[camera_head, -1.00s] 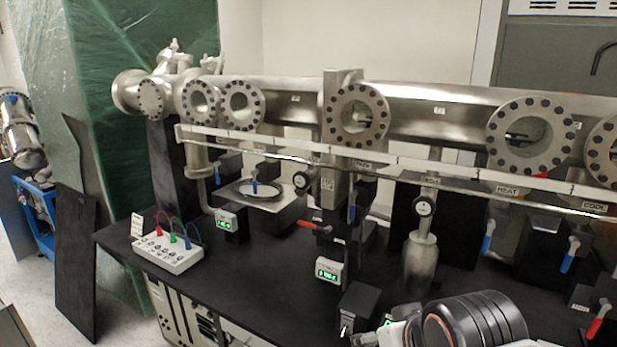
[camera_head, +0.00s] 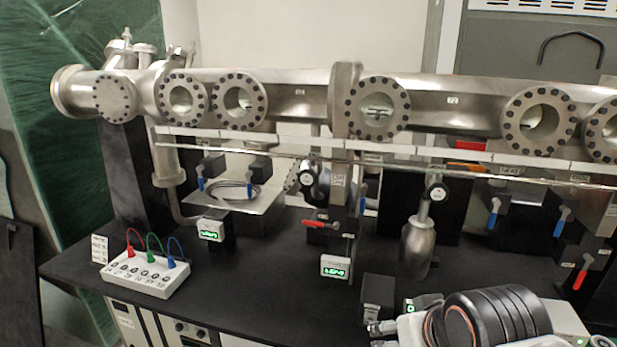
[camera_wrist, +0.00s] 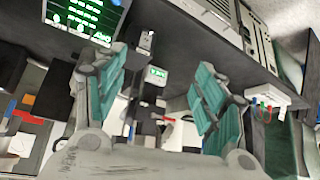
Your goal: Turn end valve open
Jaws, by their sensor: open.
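Several small valves with lever handles stand along the bench under the long steel pipe (camera_head: 290,95); I cannot tell which is the end valve. Blue handles hang down at the left (camera_head: 201,183), near the middle (camera_head: 363,198) and at the right (camera_head: 493,214). A red handle (camera_head: 322,225) lies sideways near the middle, and another red handle (camera_head: 580,277) slants down at the far right. My gripper (camera_head: 374,338) is at the bottom of the head view, in front of the bench valves and apart from them. In the wrist view my gripper (camera_wrist: 155,64) is open and empty.
A white socket box (camera_head: 146,276) with red, green and blue plugs stands at the bench's left front. A small green display (camera_head: 335,267) and a black block (camera_head: 378,294) stand near my gripper. The black bench top (camera_head: 265,290) is clear between the box and display.

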